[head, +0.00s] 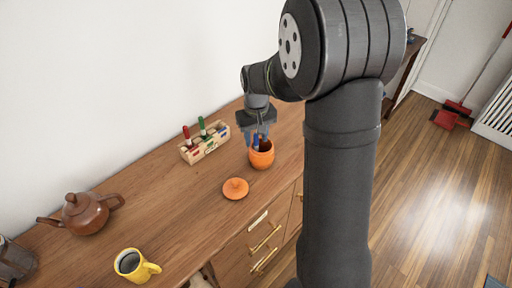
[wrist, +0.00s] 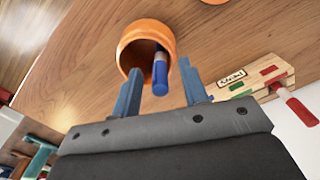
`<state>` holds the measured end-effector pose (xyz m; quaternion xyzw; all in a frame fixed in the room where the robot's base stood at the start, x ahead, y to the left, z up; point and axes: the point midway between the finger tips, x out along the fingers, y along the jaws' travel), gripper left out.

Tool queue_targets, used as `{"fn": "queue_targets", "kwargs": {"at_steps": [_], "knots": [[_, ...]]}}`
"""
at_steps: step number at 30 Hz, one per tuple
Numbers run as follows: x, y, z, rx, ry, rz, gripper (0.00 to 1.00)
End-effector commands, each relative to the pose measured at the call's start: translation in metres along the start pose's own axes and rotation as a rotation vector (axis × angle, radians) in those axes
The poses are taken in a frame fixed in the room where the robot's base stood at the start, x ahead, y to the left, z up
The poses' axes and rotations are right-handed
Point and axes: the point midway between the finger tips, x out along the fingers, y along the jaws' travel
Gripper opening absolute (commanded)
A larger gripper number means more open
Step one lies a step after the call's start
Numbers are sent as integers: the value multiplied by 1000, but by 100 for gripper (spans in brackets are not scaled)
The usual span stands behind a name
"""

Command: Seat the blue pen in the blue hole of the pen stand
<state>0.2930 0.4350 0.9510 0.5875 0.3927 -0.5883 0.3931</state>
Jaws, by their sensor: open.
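The blue pen (wrist: 160,72) leans in an orange jar (wrist: 146,35), with its blue end sticking out of the mouth. In the head view, the pen (head: 256,141) shows above the jar (head: 262,158). My gripper (wrist: 160,66) is open, with one blue finger on each side of the pen's upper end. I cannot tell whether either finger touches it. The wooden pen stand (head: 206,149) is left of the jar in the head view, holding a red pen (head: 187,134) and a green pen (head: 202,126). The stand (wrist: 246,79) is partly visible in the wrist view. I cannot make out its blue hole.
An orange lid (head: 235,188) lies on the wooden cabinet top (head: 165,200) in front of the jar. A brown teapot (head: 85,213) and yellow mug (head: 130,264) stand farther left. A white wall runs behind. The top between stand and teapot is clear.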

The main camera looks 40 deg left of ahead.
Motion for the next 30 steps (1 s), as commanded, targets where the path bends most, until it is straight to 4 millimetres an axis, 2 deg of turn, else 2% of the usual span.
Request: {"fn": "queue_targets", "kwargs": {"at_steps": [7, 8, 13, 14, 24, 26, 30], "knots": [[2, 0, 0, 0, 2, 0, 40], [2, 0, 0, 0, 2, 0, 36], [2, 0, 0, 0, 1, 0, 3], [2, 0, 0, 0, 1, 0, 0], [-1, 0, 0, 0, 2, 0, 0], [-7, 0, -1, 0, 3, 0, 0], [-32, 0, -1, 0, 6, 1, 0]]}}
